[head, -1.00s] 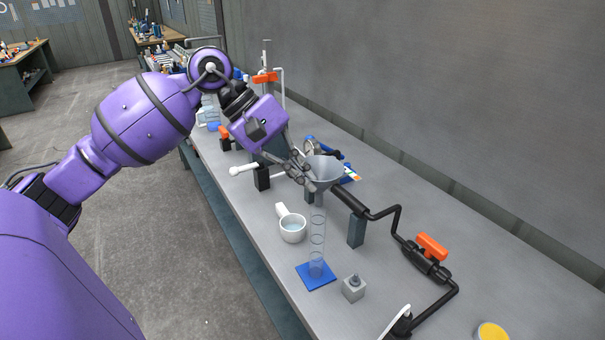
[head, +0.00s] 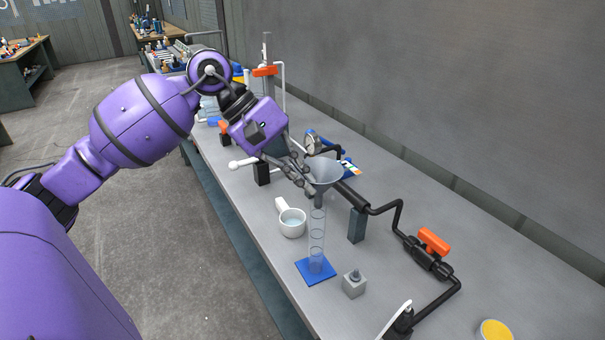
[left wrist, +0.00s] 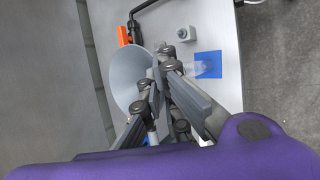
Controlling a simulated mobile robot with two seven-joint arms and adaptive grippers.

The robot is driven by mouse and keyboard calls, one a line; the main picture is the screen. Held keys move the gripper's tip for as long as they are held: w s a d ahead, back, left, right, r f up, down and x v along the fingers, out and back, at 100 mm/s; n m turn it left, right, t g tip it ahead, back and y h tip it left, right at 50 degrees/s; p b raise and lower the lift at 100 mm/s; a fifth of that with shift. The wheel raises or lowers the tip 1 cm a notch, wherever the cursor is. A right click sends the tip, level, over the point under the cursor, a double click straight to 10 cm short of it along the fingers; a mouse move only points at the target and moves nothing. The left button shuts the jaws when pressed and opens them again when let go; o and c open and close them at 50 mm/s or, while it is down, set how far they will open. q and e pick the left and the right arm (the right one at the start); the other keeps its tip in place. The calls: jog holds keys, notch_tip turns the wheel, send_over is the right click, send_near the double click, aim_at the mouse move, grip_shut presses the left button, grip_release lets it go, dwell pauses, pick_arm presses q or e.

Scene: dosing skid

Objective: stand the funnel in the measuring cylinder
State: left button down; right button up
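The grey funnel (head: 326,171) is upright, wide mouth up, its spout over the top of the clear measuring cylinder (head: 317,235). I cannot tell whether the spout tip is inside the cylinder's mouth. The cylinder stands upright on its blue square base (head: 315,271). My left gripper (head: 308,186) is shut on the funnel's side. In the left wrist view, the fingers (left wrist: 160,78) are against the funnel (left wrist: 128,76); the cylinder's blue base (left wrist: 208,64) shows beyond them, and its upper part is hidden. My right gripper is not in view.
A white cup (head: 292,223) with a handle stands left of the cylinder. A small grey block (head: 354,284) is just right of the base. Black piping with an orange-handled valve (head: 433,241) runs along the right. The bench's right rear strip is clear.

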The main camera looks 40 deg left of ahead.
pick_arm(q)
jog(key=shift+f+b, duration=0.4)
jog(key=shift+f, duration=0.45)
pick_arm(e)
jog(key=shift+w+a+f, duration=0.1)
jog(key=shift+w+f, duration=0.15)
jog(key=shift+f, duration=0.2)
pick_arm(q)
jog(key=shift+f, duration=0.2)
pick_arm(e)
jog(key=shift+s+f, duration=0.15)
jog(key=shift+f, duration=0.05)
pick_arm(q)
jog(key=shift+f+b, duration=0.55)
jog(key=shift+f, duration=0.15)
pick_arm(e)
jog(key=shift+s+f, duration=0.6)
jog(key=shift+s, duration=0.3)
pick_arm(q)
jog(key=c, duration=2)
grip_release()
jog(key=shift+o, duration=0.7)
jog(key=v, duration=1.2)
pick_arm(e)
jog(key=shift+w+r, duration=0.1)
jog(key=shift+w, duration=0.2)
pick_arm(q)
jog(key=shift+r, duration=0.1)
